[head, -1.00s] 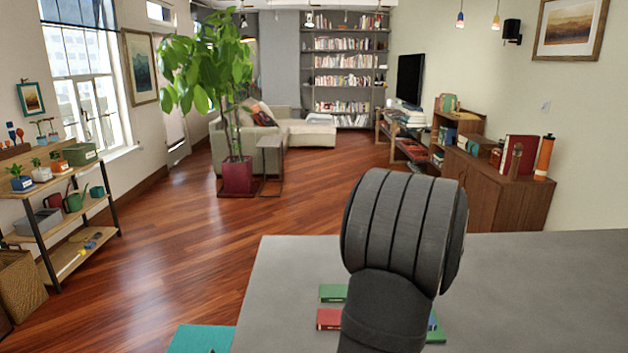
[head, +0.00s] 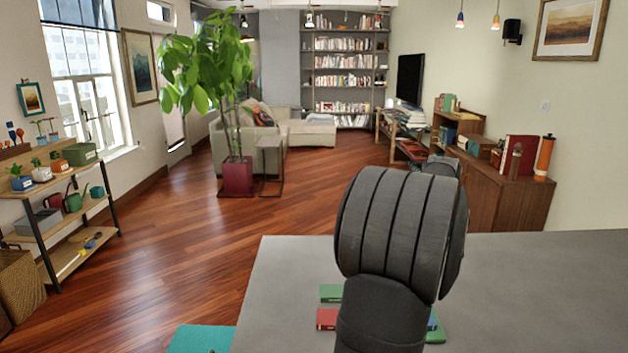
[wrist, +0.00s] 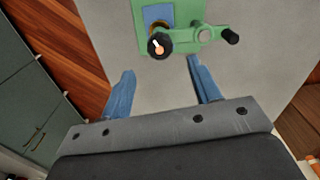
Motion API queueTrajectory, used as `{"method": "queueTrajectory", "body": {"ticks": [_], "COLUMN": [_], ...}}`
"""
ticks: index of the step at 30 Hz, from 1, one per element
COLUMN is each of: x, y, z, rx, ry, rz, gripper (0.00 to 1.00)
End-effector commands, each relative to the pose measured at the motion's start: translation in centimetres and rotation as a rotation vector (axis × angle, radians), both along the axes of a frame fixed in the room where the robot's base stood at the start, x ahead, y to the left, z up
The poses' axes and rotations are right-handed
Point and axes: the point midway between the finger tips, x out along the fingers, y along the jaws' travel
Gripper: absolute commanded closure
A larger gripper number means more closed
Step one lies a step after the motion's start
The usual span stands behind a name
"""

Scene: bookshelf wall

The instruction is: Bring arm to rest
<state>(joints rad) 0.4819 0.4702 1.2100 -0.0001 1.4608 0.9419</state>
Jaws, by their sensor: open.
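My gripper (wrist: 160,85) shows in the wrist view as two blue fingers held wide apart with nothing between them. Its fingertips point toward a green device (wrist: 190,28) with a dark knob and a black-ended handle, on a grey surface. I cannot tell the exact gap between them. In the head view my dark arm stands up over the grey table (head: 540,290). The gripper itself is hidden there behind the arm.
Green and red books (head: 328,318) lie on the table, partly behind my arm. A teal object (head: 205,338) is at the lower left. A wooden cabinet (head: 500,195) stands beyond the table. The table's right side is clear.

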Motion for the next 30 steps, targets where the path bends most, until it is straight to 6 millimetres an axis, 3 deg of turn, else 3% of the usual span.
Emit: {"method": "queueTrajectory", "body": {"ticks": [6, 17, 30], "x": [0.0, 0.0, -0.1], "y": [0.0, 0.0, 0.0], "z": [4.6, 10.9, 2.5], "rx": [-0.002, -0.002, 0.002], "ry": [-0.004, -0.004, 0.003], "rz": [0.000, 0.000, 0.000], "gripper": [0.43, 0.43, 0.43]}}
